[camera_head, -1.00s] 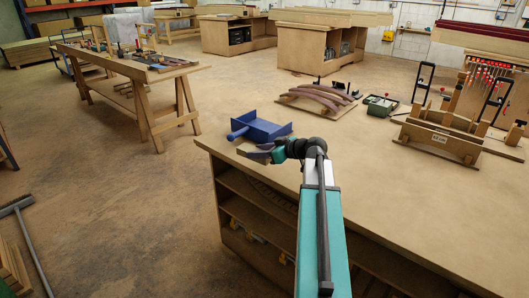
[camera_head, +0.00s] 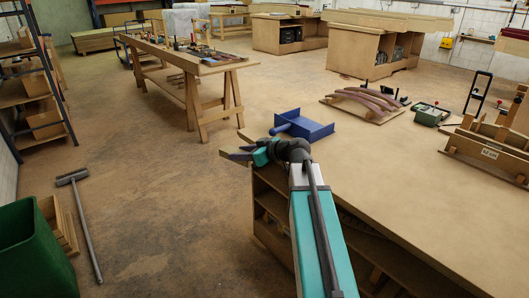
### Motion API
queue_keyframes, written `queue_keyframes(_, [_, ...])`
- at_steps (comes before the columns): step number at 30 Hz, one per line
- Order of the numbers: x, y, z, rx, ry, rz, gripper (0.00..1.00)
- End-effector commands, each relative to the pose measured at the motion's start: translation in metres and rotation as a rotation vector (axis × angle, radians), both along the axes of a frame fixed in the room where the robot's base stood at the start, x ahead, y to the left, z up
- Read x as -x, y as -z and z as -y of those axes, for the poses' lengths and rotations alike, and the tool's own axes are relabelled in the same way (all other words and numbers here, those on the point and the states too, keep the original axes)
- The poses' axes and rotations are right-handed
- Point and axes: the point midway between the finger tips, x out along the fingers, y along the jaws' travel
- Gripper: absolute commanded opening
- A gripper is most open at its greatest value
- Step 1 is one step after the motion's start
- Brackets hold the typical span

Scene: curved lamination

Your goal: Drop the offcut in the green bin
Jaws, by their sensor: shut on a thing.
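The green bin (camera_head: 32,250) stands on the floor at the lower left, cut by the picture's edge. I see its outer side but not its inside clearly. My gripper (camera_head: 240,154) is at the end of the outstretched arm, by the near left corner of the big workbench. It is shut on a small tan wooden piece, the offcut (camera_head: 228,155), which shows partly beyond the dark fingers. The rest of the offcut is hidden by the gripper. The gripper and offcut are well to the right of the bin and apart from it.
The workbench (camera_head: 400,190) fills the right, with a blue dustpan-like tray (camera_head: 312,128) near my gripper and curved laminations (camera_head: 365,100) behind. The floor between bin and bench is mostly clear.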

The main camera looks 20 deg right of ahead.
Motion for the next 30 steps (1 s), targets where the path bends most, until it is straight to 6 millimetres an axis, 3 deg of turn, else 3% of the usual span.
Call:
queue_keyframes(1, [-0.001, -0.001, -0.018, 0.0, -0.007, 0.0, 0.13])
queue_keyframes(6, [-0.008, -0.003, -0.066, 0.001, 0.001, 0.001, 0.13])
queue_keyframes(15, [-0.013, -0.012, -0.129, 0.001, 0.103, 0.003, 0.13])
queue_keyframes(21, [-0.017, -0.025, -0.145, 0.002, 0.214, 0.005, 0.13])
queue_keyframes(30, [-0.021, -0.047, -0.146, 0.002, 0.357, 0.004, 0.13])
